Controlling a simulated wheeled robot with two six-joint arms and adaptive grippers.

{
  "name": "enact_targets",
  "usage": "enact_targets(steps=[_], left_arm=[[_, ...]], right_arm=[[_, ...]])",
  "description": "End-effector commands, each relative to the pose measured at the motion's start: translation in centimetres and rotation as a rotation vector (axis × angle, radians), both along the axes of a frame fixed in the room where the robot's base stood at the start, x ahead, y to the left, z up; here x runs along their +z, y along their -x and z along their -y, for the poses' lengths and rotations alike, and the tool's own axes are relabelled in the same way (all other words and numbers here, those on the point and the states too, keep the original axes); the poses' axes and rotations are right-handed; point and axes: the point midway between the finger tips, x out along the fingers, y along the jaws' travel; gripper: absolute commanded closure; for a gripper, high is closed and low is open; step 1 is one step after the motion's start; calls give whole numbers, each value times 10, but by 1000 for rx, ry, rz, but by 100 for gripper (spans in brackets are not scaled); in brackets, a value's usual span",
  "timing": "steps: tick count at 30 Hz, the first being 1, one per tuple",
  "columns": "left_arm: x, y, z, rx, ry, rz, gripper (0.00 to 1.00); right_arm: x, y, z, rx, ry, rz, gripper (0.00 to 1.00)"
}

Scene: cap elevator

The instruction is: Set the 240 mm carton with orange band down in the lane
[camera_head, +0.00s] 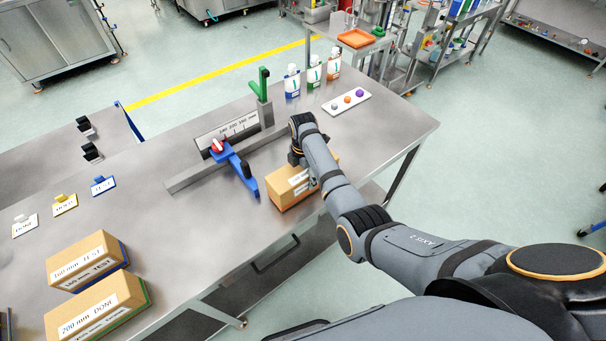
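The carton with an orange band (286,190) is near the front edge of the metal table, right of the blue lever. Its label is partly covered. My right gripper (301,158) is at the carton's back and upper side, its arm reaching in from the right. Its fingers are mostly hidden by the arm and the carton, so I cannot tell whether they grip it or whether the carton touches the table. A metal rail (190,180) with a scale plate (228,128) runs behind it; the lane is not clearly marked. My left gripper is not in view.
The blue lever (240,168) with a red knob and a green post (263,85) stand at the rail. A 160 mm carton (85,258) and a 200 mm carton (97,308) sit front left. Bottles (314,76) and a ball tray (346,102) stand behind.

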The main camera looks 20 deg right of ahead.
Motion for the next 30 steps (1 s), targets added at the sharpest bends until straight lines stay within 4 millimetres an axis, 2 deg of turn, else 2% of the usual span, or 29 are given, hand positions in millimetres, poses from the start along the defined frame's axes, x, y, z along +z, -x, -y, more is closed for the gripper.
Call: enact_targets(steps=[14,15,19,30], left_arm=[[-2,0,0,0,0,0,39],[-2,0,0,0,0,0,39],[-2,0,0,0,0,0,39],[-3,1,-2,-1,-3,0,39]], right_arm=[[-5,-2,0,0,0,5,83],[-5,-2,0,0,0,4,16],[-5,-1,0,0,0,3,0],[-6,1,0,0,0,-1,0]])
